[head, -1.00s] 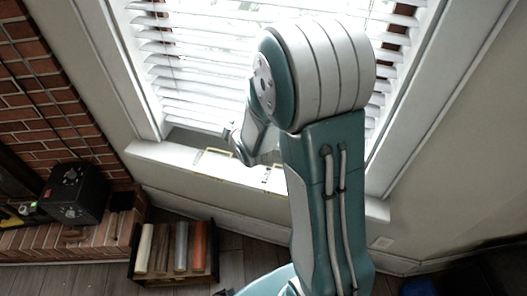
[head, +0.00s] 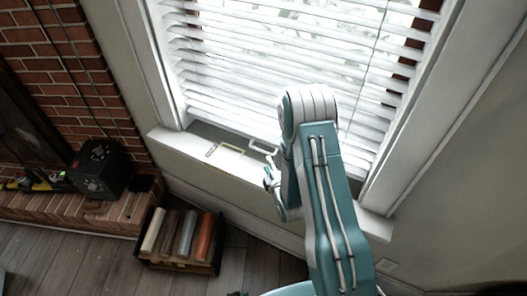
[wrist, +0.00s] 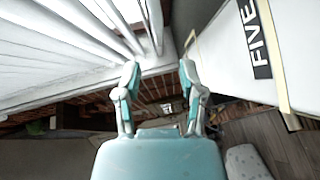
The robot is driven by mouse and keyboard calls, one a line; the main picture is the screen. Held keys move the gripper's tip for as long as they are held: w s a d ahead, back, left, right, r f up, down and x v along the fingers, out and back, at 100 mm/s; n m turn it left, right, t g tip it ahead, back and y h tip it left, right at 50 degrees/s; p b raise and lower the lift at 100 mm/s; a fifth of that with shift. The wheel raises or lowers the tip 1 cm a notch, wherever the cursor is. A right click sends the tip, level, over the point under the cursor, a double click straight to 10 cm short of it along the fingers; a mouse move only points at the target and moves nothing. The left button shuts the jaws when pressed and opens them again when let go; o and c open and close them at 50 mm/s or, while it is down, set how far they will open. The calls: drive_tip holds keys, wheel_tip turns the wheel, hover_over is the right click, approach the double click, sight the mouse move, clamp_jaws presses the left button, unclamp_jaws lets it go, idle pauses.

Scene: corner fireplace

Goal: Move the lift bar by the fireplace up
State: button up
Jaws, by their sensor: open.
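A white loop-shaped bar (head: 262,147) stands at the foot of the window, above the sill; it looks like the lift bar. My gripper (head: 270,180) is just below and right of it in the head view, in front of the sill, and partly hidden by my arm. In the wrist view my gripper (wrist: 158,70) is open, its two fingers apart with nothing between them. A white upright bar (wrist: 154,25) shows beyond the fingertips; I cannot tell for sure that it is the lift bar. No contact is visible.
The white sill (head: 185,146) has a pale yellow strip (head: 232,148) and a label reading FIVE (wrist: 258,35) close by. White blinds (head: 260,60) cover the window. A dark crate of rolls (head: 180,238) and a black box (head: 98,170) stand at left by the brick fireplace.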

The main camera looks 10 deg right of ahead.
sight(261, 150)
drive_tip(key=w, duration=0.5)
drive_tip(key=w+f, duration=0.1)
drive_tip(key=w, duration=0.1)
drive_tip(key=shift+w+a+f, duration=0.1)
drive_tip(key=shift+w, duration=0.3)
drive_tip(key=shift+w+a, duration=0.1)
drive_tip(key=shift+w, duration=0.1)
drive_tip(key=shift+a, duration=0.2)
drive_tip(key=shift+c, duration=0.3)
drive_tip(key=c, duration=0.5)
drive_tip(key=shift+d, duration=0.1)
clamp_jaws()
